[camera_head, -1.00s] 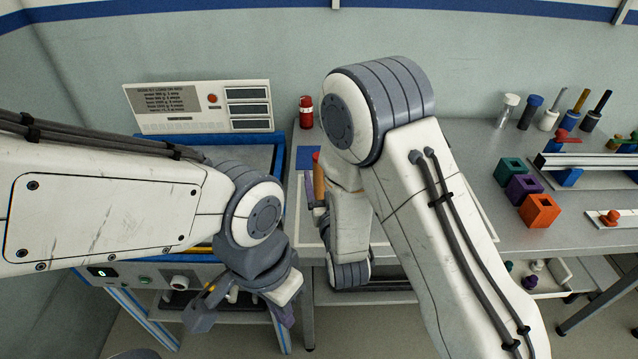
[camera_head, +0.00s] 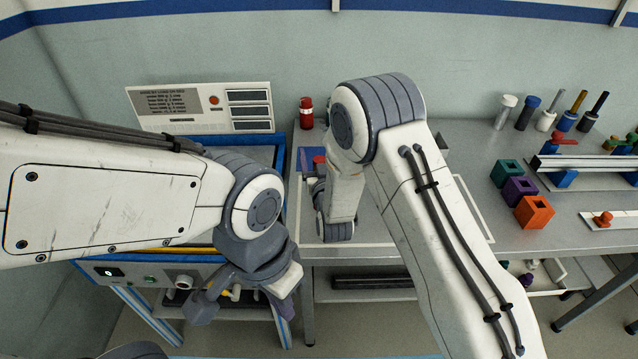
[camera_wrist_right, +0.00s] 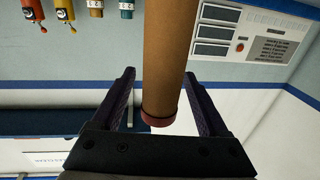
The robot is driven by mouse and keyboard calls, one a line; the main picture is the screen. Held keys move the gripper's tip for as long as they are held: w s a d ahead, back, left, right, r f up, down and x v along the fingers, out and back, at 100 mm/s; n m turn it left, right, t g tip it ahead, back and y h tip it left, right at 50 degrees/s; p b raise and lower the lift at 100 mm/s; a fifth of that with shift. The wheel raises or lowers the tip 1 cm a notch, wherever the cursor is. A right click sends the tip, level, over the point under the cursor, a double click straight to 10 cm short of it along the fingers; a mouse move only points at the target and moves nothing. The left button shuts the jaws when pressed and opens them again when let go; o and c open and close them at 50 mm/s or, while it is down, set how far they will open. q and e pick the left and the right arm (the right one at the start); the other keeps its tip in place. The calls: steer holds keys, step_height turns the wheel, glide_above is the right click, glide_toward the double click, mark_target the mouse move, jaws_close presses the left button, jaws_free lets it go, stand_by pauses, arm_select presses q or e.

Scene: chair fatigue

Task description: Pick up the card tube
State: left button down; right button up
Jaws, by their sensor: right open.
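The card tube (camera_wrist_right: 168,60) is a brown cylinder with a dark red end cap (camera_wrist_right: 165,120). In the right wrist view it lies between the two dark fingers of my right gripper (camera_wrist_right: 159,76). The fingers are apart, with a visible gap on each side of the tube. In the head view my right arm hides most of the tube, and only a small red end (camera_head: 319,159) shows beside the wrist. My left gripper (camera_head: 245,300) hangs low in front of the blue-framed machine; its fingertips are not clear.
A machine with a display panel (camera_head: 205,107) stands at the left. A red bottle (camera_head: 306,112) stands at the back of the grey bench (camera_head: 462,150). Green, purple and orange blocks (camera_head: 535,211) and several small cylinders (camera_head: 528,111) are at the right.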

jaws_close()
steer(key=shift+r, duration=0.15)
